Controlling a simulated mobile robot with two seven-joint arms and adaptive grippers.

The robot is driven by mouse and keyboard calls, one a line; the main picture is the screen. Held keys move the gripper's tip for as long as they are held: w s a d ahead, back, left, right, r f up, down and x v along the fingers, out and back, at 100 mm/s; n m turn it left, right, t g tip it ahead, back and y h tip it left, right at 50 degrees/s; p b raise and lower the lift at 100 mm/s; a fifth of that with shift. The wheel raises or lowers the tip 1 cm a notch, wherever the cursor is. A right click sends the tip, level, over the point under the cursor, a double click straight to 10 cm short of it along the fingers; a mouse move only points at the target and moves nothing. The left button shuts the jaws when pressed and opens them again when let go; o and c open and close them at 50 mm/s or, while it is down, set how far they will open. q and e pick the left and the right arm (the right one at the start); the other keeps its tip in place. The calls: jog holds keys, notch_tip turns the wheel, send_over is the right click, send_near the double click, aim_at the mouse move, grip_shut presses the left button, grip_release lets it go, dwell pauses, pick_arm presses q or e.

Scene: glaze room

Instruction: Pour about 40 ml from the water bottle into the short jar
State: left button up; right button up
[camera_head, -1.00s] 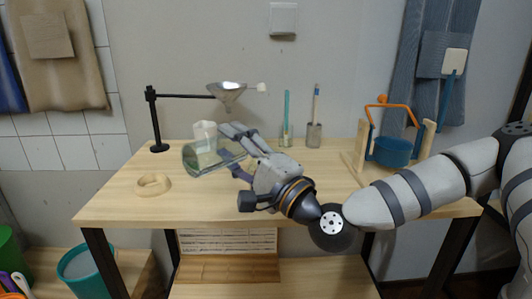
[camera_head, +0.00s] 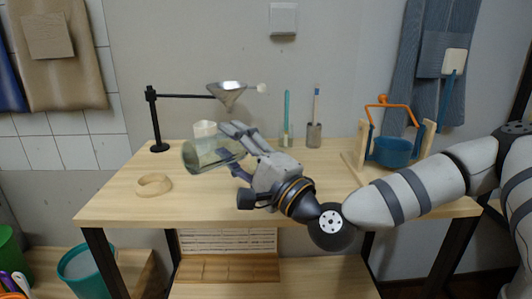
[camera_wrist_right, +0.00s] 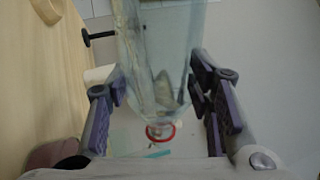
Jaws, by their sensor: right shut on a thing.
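A clear, pale green water bottle (camera_head: 207,154) lies tilted close to level above the table, its wide end to the left. My right gripper (camera_head: 238,150) is shut on it. In the right wrist view the bottle (camera_wrist_right: 155,60) stands between the two fingers of my gripper (camera_wrist_right: 165,105) and narrows toward the bottom. A red ring (camera_wrist_right: 160,132) shows at that narrow end; I cannot tell whether it belongs to the bottle. A whitish object (camera_head: 205,128) shows behind the bottle, mostly hidden; I cannot tell whether it is the short jar. My left gripper is not in view.
A funnel (camera_head: 228,93) hangs on a black stand (camera_head: 155,120) above and behind the bottle. A wooden ring (camera_head: 153,185) lies at the table's left. Holders with tools (camera_head: 314,134) stand at the back. A blue pot (camera_head: 391,151) in a wooden frame is at the right.

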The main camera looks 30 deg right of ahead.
jog(key=f+n, duration=0.1)
jog(key=n, duration=0.1)
jog(key=f+n+y, duration=0.1)
jog(key=n, duration=0.1)
jog(key=a+f+n+y, duration=0.1)
jog(key=n, duration=0.1)
jog(key=shift+s+f+g+b, duration=0.1)
jog(key=shift+f+g+b, duration=0.05)
jog(key=shift+g+b, duration=0.25)
jog(key=shift+r+n, duration=0.3)
jog(key=shift+r, duration=0.05)
jog(key=shift+d+r+n+y+p, duration=0.15)
jog(key=shift+r+n+y+p, duration=0.3)
jog(key=shift+n+p, duration=0.3)
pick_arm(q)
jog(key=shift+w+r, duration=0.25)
pick_arm(e)
jog(key=shift+f, duration=0.4)
